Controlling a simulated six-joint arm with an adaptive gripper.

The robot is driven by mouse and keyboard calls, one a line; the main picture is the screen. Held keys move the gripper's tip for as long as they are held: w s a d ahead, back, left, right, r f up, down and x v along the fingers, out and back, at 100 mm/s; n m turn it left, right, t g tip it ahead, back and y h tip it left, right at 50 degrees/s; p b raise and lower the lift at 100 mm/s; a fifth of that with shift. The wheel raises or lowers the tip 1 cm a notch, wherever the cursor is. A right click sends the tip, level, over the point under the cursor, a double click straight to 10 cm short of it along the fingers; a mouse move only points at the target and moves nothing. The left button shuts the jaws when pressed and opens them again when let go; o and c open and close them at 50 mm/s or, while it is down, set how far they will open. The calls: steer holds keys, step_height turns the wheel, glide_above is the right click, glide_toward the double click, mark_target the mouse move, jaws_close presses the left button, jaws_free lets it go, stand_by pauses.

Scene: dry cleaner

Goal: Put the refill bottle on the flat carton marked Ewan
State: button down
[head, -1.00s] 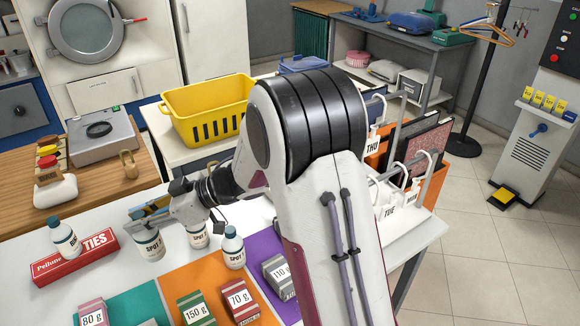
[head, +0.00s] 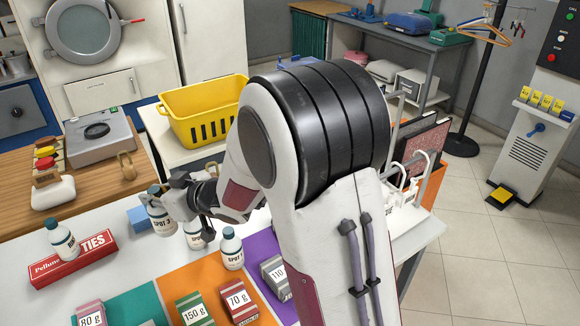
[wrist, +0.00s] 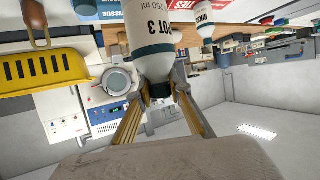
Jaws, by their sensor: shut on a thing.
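I cannot read the name Ewan on any carton. Two more SPOT bottles (head: 194,234) (head: 231,248) stand to the right, the first partly hidden by my gripper.
A blue box (head: 140,217) sits just behind the held bottle. Small weight-marked boxes, such as the 150 g one (head: 195,308), stand on coloured mats in front. A yellow basket (head: 178,109) stands behind. White table is bare between the red carton and the mats.

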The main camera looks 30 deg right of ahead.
steer(key=shift+s+d+f+m+h, duration=0.2)
steer(key=shift+d+m+h, duration=0.1)
steer(key=shift+d, duration=0.15)
steer(key=shift+s+d+f+m+h, duration=0.1)
steer(key=shift+d+f+m+h, duration=0.1)
steer(key=shift+d+m, duration=0.15)
steer(key=d+f+m+t+h, duration=0.2)
steer(key=d+m+h, duration=0.35)
steer(key=d, duration=0.75)
steer(key=w+d+r+m+h, duration=0.1)
steer(key=w+d+r, duration=0.3)
steer(key=d, duration=0.5)
steer(key=w+d+r+m+g+h, duration=0.1)
steer(key=w+d+r, duration=0.3)
steer(key=d, duration=0.4)
steer(key=w+d+r+m+h, duration=0.1)
steer(key=w+d+r, duration=0.3)
steer(key=d, duration=0.5)
steer(key=shift+w+d+r+h, duration=0.3)
steer(key=shift+w+h, duration=0.45)
steer(key=shift+w, duration=0.05)
steer(key=shift+s+f, duration=0.15)
steer(key=shift+f, duration=0.2)
steer(key=shift+f, duration=0.15)
